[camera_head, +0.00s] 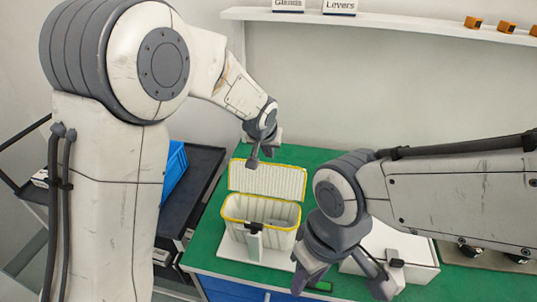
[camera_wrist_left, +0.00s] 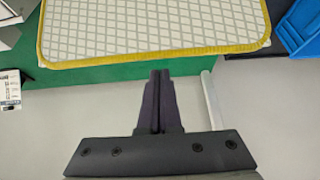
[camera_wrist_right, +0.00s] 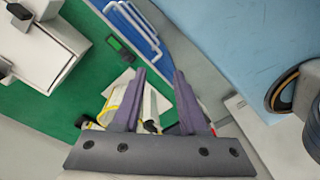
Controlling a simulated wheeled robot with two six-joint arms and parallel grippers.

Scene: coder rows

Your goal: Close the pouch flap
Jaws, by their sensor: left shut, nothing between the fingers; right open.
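The pouch (camera_head: 240,222) is an open, white quilted container with yellow trim, standing on a white board on the green bench. Its flap (camera_head: 267,180) stands raised at the back edge, and the opening is uncovered. My left gripper (camera_head: 252,163) is shut and empty, just above the flap's top edge. In the left wrist view the flap (camera_wrist_left: 150,25) lies beyond the closed fingertips (camera_wrist_left: 160,75), with a gap seen between. My right gripper (camera_head: 340,286) is open and empty, to the right of the pouch and nearer the front. In the right wrist view the pouch (camera_wrist_right: 112,108) is partly hidden behind a finger.
A white box (camera_head: 415,250) sits on the bench right of my right gripper. A small green-screened device (camera_head: 320,286) lies near the bench's front edge. A dark cart (camera_head: 190,195) with a blue bin (camera_head: 174,170) stands at the left. A wall shelf (camera_head: 400,25) holds labels and orange blocks.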

